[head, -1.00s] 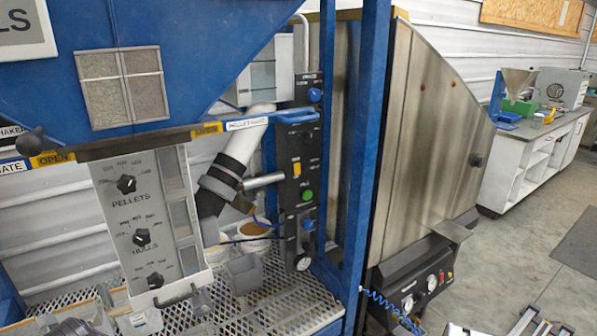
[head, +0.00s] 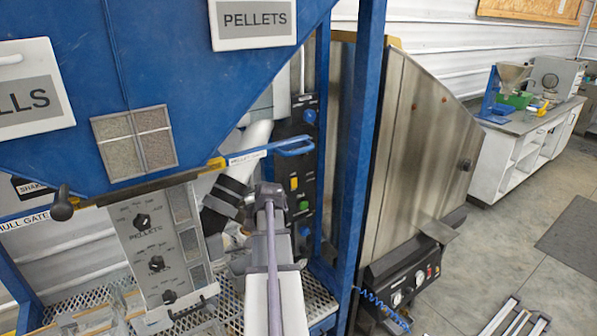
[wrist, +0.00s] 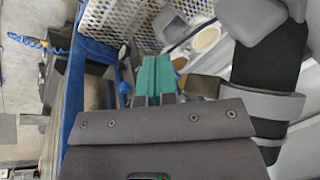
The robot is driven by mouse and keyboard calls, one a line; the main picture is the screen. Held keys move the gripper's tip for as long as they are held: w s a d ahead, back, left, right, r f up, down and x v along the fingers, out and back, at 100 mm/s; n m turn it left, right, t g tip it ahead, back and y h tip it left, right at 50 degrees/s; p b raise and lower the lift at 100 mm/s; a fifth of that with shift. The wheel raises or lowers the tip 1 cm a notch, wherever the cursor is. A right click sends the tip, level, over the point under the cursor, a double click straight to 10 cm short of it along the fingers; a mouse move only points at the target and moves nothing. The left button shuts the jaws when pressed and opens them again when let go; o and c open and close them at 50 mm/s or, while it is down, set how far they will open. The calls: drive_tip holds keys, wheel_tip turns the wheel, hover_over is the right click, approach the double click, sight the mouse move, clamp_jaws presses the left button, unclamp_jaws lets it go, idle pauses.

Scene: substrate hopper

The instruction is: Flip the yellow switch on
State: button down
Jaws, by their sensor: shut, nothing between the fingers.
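The yellow switch (head: 294,183) is on a tall black control panel (head: 297,150), between a blue knob above and a green button (head: 303,205) below. It is too small to tell whether it is flipped on. My gripper (head: 268,195) shows in the head view just left of the switch, seen from behind; its fingertips are hidden there. In the wrist view the teal fingers (wrist: 150,72) are together and hold nothing. I cannot make out the yellow switch in the wrist view.
A blue gate handle (head: 292,147) juts out above the gripper. A blue frame post (head: 365,130) stands to the right. A pipe with a dark clamp (head: 225,195) is to the left, beside the grey dial panel (head: 158,240). Perforated mesh (head: 318,297) lies below.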

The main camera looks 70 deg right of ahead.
sight(294, 183)
drive_tip(key=s+d+r+m+t+h+p, duration=0.1)
drive_tip(key=s+d+r+m, duration=0.2)
drive_tip(key=d, duration=0.4)
drive_tip(key=s+d+r+m+t+h+p, duration=0.1)
drive_tip(key=s+d+r+m+h, duration=0.1)
drive_tip(key=d, duration=0.6)
drive_tip(key=s+d+r+m+t+h+p, duration=0.1)
drive_tip(key=s+d+r+m, duration=0.3)
drive_tip(key=d, duration=0.4)
drive_tip(key=shift+s+d+m+t, duration=0.15)
drive_tip(key=shift+s+m+t, duration=0.15)
drive_tip(key=shift+m+t, duration=0.35)
drive_tip(key=shift+g, duration=0.25)
drive_tip(key=b+x, duration=0.2)
drive_tip(key=x, duration=0.2)
drive_tip(key=w+d+r+b+x, duration=0.1)
drive_tip(key=b+x, duration=0.2)
drive_tip(key=x, duration=0.1)
drive_tip(key=r+b+x, duration=0.1)
drive_tip(key=b+x, duration=0.1)
drive_tip(key=x, duration=0.3)
drive_tip(key=shift+w+d+f, duration=0.1)
drive_tip(key=shift+w+d, duration=0.05)
drive_tip(key=shift+w, duration=0.25)
